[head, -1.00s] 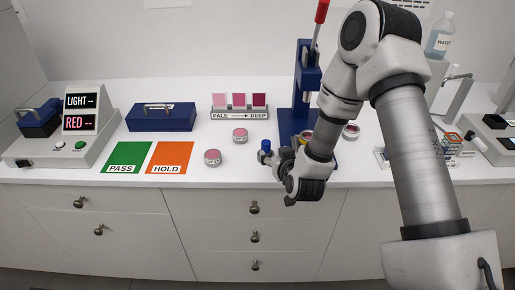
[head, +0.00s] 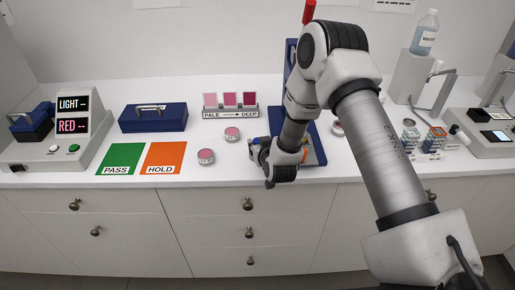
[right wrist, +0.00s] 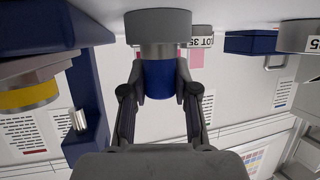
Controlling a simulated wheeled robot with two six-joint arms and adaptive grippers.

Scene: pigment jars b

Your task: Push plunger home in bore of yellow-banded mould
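In the right wrist view my right gripper (right wrist: 160,88) has its two fingers closed around the blue part of the plunger (right wrist: 160,78). The plunger's wide grey end (right wrist: 158,26) stands beyond the fingertips. The yellow-banded mould (right wrist: 28,96) shows at the left of that view, apart from the plunger, beside the blue press (right wrist: 85,85). In the head view my right gripper (head: 258,150) is in front and left of the press base (head: 318,151). My forearm and wrist cover much of the press, and the mould is hard to make out there. My left gripper is not in view.
Two pink jars, one nearer (head: 206,157) and one farther (head: 232,134), stand left of my gripper. The green PASS card (head: 121,158), orange HOLD card (head: 163,157) and blue case (head: 153,118) lie farther left. A colour-sample stand (head: 230,113) is behind. Sample racks (head: 434,138) stand right.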

